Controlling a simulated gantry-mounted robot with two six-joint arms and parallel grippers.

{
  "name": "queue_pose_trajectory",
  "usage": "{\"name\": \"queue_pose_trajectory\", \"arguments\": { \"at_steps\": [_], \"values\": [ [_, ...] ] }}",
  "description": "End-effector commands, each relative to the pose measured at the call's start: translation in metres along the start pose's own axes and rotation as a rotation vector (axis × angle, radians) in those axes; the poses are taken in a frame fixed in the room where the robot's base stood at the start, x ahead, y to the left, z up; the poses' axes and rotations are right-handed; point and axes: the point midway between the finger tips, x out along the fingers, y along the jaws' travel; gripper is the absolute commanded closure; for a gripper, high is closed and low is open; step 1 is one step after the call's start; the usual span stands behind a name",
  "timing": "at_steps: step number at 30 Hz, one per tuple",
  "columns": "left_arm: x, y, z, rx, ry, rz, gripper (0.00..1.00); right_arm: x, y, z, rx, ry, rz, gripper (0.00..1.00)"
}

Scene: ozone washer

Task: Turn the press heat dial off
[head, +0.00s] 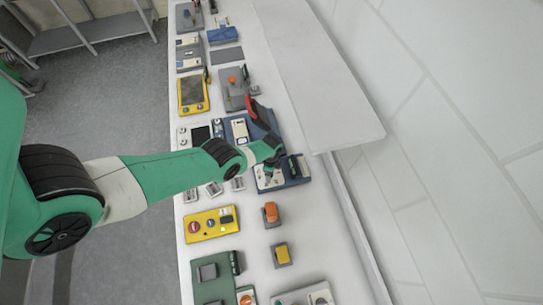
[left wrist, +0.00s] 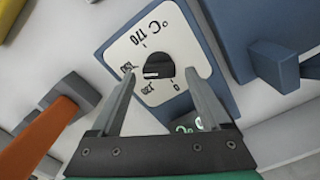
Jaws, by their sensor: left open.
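The plate sits on a blue housing, and I cannot tell which mark the dial points to. My left gripper (left wrist: 160,76) is open and empty, with one finger on each side of the dial; I cannot tell whether they touch it. In the head view my left gripper (head: 270,168) is over the blue press (head: 297,180) on the bench, and the arm hides the dial there.
An orange handle (left wrist: 38,140) and a blue block (left wrist: 270,45) flank the gripper in the wrist view. A white ledge (head: 320,90) runs along the wall side.

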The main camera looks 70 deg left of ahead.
Motion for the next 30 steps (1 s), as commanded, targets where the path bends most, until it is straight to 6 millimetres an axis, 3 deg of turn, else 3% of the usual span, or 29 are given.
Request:
{"name": "queue_pose_trajectory", "arguments": {
  "at_steps": [2,14,30],
  "values": [
    [-0.0003,0.0,-0.0001,0.0,0.0,0.0,0.29,0.0002,0.0,-0.0003,0.0,0.0,0.0,0.0],
    [-0.0002,0.0,-0.0002,0.0,0.0,0.0,1.0,0.0001,0.0001,-0.0001,0.0,0.0,0.0,0.0],
    [0.0001,-0.001,-0.0001,-0.13,0.0,0.0,1.0,-0.0007,0.0001,0.0007,0.0,0.0,0.0,0.0]
  ]
}}
